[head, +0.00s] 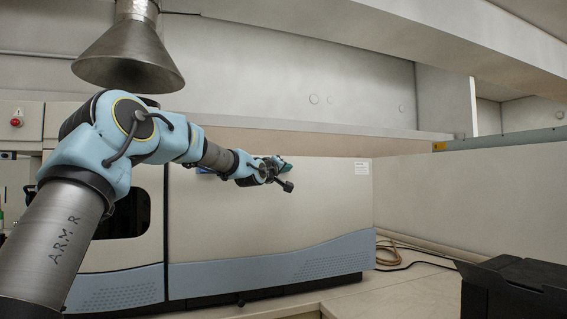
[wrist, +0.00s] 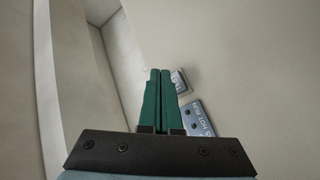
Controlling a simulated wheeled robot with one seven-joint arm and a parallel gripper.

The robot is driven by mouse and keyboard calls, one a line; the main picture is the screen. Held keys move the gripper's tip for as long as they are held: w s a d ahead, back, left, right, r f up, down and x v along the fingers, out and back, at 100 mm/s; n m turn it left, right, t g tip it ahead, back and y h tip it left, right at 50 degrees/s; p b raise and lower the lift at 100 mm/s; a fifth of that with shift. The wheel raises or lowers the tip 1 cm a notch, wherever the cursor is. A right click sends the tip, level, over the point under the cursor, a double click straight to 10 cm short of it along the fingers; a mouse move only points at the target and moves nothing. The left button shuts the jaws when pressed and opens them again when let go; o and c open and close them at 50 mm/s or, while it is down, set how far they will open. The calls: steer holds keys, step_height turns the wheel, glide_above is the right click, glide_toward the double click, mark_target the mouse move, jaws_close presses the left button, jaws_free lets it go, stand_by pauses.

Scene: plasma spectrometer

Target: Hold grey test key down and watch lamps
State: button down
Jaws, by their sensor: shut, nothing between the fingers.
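My gripper (wrist: 158,75) has green fingers pressed together, with nothing between them. In the wrist view the fingers point toward a pale surface. A small blue-grey plate with raised dark marks (wrist: 200,120) shows right of the fingers, and a smaller labelled tag (wrist: 180,82) lies beside the fingertips. I cannot tell whether the fingertips touch anything. In the head view my gripper (head: 285,168) is in front of the upper part of the spectrometer's large beige cabinet (head: 270,220). I cannot make out a grey test key or any lamps for certain.
A metal exhaust cone (head: 127,50) hangs above my arm. A red button (head: 16,122) sits on the far left wall unit. A black box (head: 515,288) stands at lower right, with hoses and a cable (head: 410,255) behind it. A long shelf (head: 300,125) runs above the cabinet.

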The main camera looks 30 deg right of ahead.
steer(key=shift+w+d+p, duration=0.1)
steer(key=shift+w+p, duration=0.25)
steer(key=shift+w, duration=0.5)
steer(key=shift+w, duration=0.1)
stand_by(1.4)
steer(key=shift+w, duration=0.3)
steer(key=shift+w+d+p, duration=0.1)
steer(key=shift+w+p, duration=0.3)
steer(key=shift+p, duration=0.15)
stand_by(0.5)
stand_by(2.8)
steer(key=shift+s+b, duration=0.8)
steer(key=shift+b, duration=0.1)
